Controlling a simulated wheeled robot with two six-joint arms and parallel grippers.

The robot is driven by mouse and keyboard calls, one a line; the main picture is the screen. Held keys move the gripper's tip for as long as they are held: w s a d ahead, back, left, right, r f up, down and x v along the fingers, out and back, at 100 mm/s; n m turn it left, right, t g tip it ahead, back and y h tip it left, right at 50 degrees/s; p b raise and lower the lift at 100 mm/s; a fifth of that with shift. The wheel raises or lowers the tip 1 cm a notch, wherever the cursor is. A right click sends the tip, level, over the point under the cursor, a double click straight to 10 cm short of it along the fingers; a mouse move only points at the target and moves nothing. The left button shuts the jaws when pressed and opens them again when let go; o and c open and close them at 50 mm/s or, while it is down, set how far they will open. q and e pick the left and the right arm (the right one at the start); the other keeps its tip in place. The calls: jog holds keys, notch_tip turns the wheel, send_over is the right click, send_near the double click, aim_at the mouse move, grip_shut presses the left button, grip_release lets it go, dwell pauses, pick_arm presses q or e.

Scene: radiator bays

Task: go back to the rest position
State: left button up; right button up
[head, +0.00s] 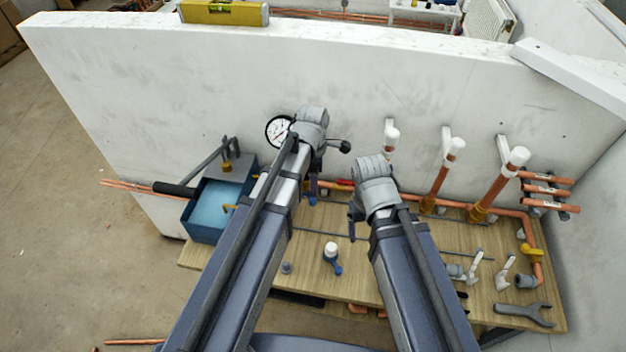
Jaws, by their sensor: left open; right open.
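My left gripper (316,172) hangs at the end of my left arm, in front of the white wall and above the back of the wooden bench (320,262). Little of its jaws shows past the wrist; it is open, and I see nothing held. My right gripper (353,222) is to its right and lower, over the bench. It is also open, its jaws partly hidden behind the wrist, with nothing seen in it. Both arms reach forward from the bottom of the head view.
A blue pump box (205,212) with a black-handled lever and a round gauge (279,130) are left. Copper pipes with white caps (498,185) stand right. A capped blue-handled valve (331,252) and a grey wrench (520,313) lie on the bench. A yellow level (224,12) tops the wall (430,90).

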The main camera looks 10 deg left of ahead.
dwell(0.3)
pick_arm(q)
jog(key=shift+s+d+f+m, duration=0.15)
jog(key=shift+s+m, duration=0.2)
jog(key=shift+m, duration=0.15)
jog(key=s+d+f+m+b, duration=0.1)
jog(key=s+m+b, duration=0.1)
jog(key=s+m, duration=0.4)
jog(key=s+d+f+m+y+b, duration=0.1)
jog(key=s+m, duration=0.6)
jog(key=m, duration=1)
jog(key=shift+s+d+f+m+b, duration=0.15)
jog(key=shift+d+f+m+b, duration=0.25)
jog(key=shift+d+f, duration=0.4)
jog(key=shift+o, duration=0.4)
